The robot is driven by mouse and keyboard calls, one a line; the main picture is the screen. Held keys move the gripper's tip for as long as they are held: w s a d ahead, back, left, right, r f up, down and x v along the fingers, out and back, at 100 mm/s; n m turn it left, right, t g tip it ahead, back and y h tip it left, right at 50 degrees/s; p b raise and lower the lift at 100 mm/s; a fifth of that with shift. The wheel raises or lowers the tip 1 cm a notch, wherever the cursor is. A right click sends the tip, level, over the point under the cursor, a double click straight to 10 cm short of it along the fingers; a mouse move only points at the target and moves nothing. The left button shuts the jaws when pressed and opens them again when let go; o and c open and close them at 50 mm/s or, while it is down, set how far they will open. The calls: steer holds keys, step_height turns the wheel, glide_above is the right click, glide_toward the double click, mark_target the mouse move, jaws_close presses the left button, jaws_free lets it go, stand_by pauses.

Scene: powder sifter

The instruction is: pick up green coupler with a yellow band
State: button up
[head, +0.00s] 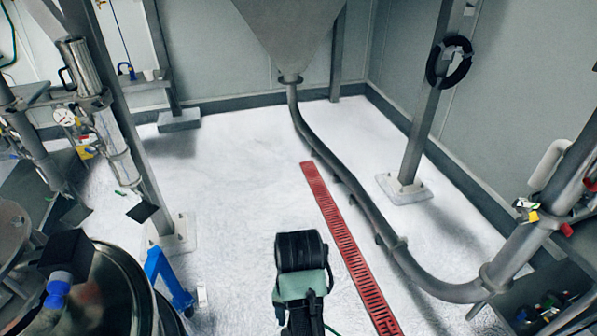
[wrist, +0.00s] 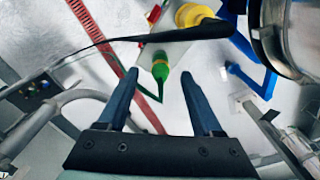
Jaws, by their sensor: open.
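My gripper (wrist: 159,80) is open, with one dark blue finger on each side of the coupler in the picture. I see no contact, and the distance between coupler and fingers is hard to tell. A thin green line runs down from the coupler. I cannot make out the coupler in the head view, where part of my arm shows at the bottom middle.
A larger yellow part (wrist: 192,15) and a blue bracket (wrist: 247,70) lie near the coupler. A dark curved rim crosses above it. In the head view, a red floor grate (head: 345,248), a curved pipe (head: 345,180) and a steel drum (head: 125,290) surround my arm.

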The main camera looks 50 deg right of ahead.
steer(key=shift+w+d+f+p, duration=0.1)
steer(key=shift+f+p, duration=0.5)
steer(key=shift+f, duration=1.2)
steer(key=shift+w+d+f+p, duration=0.1)
steer(key=shift+f+p, duration=0.5)
steer(key=shift+f, duration=1.15)
steer(key=shift+s, duration=0.1)
jaws_close()
